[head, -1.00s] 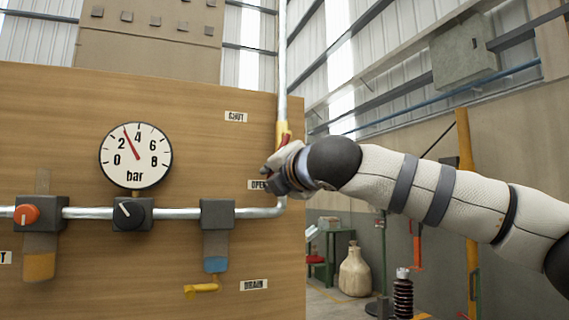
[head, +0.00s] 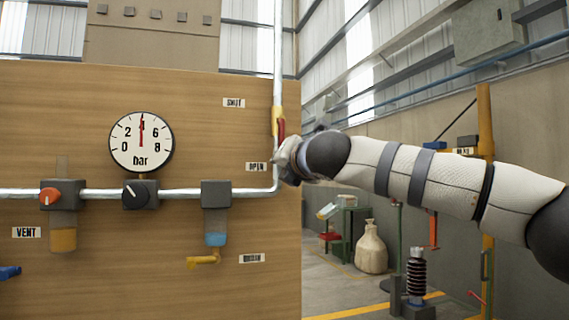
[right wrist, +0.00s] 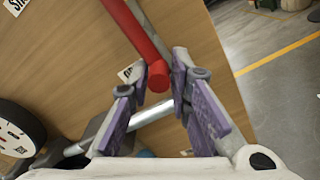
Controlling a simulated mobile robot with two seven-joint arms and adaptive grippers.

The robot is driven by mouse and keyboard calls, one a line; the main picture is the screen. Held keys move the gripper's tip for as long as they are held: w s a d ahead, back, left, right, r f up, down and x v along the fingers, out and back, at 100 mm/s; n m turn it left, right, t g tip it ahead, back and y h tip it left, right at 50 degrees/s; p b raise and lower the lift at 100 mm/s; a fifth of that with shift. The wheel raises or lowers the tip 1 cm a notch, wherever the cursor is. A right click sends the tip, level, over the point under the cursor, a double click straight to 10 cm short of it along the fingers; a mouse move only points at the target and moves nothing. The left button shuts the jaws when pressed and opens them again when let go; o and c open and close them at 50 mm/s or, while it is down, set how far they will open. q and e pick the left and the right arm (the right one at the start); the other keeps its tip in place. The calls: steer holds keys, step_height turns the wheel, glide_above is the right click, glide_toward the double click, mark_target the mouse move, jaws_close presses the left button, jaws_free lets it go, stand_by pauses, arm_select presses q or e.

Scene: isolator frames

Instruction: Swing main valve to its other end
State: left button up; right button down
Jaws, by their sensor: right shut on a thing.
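The main valve (head: 277,118) is a yellow body on the vertical pipe at the panel's right edge. Its red lever (head: 282,129) points down alongside the pipe, and its lower part is hidden by my right gripper (head: 284,160) in the head view. The gripper is level with the OPEN label (head: 257,167), below the SHUT label (head: 234,103). In the right wrist view, the round end of the red lever (right wrist: 157,74) lies between the two fingers of the right gripper (right wrist: 158,72), which is shut on it. My left gripper is not in view.
The pressure gauge (head: 141,141) reads about 4 bar. Left of my gripper on the panel are a red knob (head: 50,196), a black knob (head: 136,194) and a yellow drain tap (head: 203,262). Right of the panel stand a sack (head: 371,248) and a green-legged table (head: 347,228).

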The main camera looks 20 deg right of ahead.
steer(key=shift+s+d+r, duration=0.1)
steer(key=shift+d+r, duration=0.05)
steer(key=shift+r, duration=0.3)
steer(key=shift+s+d+r, duration=0.1)
steer(key=shift+d+r, duration=0.05)
steer(key=shift+r, duration=0.25)
steer(key=c, duration=1.6)
jaws_free()
steer(key=shift+c, duration=0.2)
steer(key=shift+o, duration=0.4)
steer(key=shift+w+f, duration=0.25)
steer(key=shift+f, duration=0.15)
steer(key=shift+s+a, duration=0.1)
steer(key=s, duration=1.2)
steer(key=shift+d, duration=0.3)
